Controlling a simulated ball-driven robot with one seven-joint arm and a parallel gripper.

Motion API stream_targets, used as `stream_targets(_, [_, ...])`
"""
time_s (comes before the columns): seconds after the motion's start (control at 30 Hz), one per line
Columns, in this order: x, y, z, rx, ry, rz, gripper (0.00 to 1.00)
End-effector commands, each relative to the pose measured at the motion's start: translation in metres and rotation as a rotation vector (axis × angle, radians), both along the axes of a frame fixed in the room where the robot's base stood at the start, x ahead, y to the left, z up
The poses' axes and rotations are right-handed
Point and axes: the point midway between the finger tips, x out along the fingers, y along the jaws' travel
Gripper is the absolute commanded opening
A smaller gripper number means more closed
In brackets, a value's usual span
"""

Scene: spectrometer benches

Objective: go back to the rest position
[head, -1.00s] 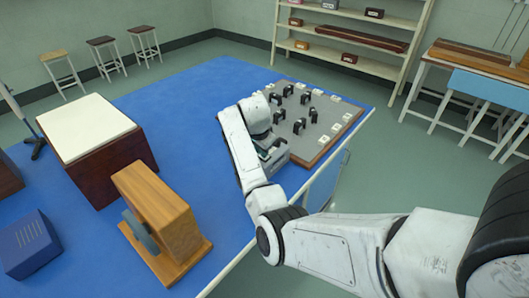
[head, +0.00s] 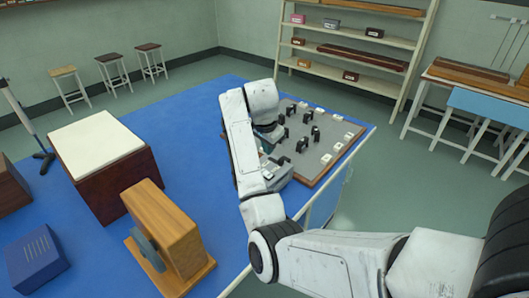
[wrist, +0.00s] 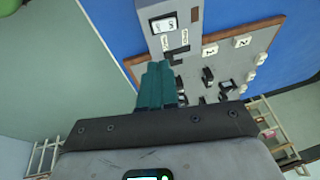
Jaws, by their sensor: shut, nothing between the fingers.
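My gripper (wrist: 159,72) shows in the wrist view as two teal fingers pressed together, with nothing between them. It is held above the blue bench top (head: 190,115), near a grey box (wrist: 181,42) with white labels and a grey board (wrist: 225,75) with a brown edge. In the head view my arm reaches from the lower right over the bench, with its wrist end bent down beside the grey board (head: 302,152). There my fingers are mostly hidden by the arm, and I cannot tell their exact height.
Several black holders and white labels stand on the board. A wooden block with a disc (head: 170,230), a white-topped box (head: 95,140) and a blue box (head: 37,262) occupy the left of the bench. Shelves (head: 350,60) and a side table (head: 490,105) stand behind. Floor lies clear between.

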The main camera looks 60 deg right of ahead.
Motion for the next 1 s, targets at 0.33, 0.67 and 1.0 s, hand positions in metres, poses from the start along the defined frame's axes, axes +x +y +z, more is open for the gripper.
stream_targets(0.33, [-0.001,0.002,0.003,-0.001,0.002,0.005,0.00])
stream_targets(0.67, [-0.024,0.070,-0.065,-0.033,0.118,0.373,0.00])
stream_targets(1.0, [-0.088,0.188,-0.142,-0.030,0.252,1.006,0.00])
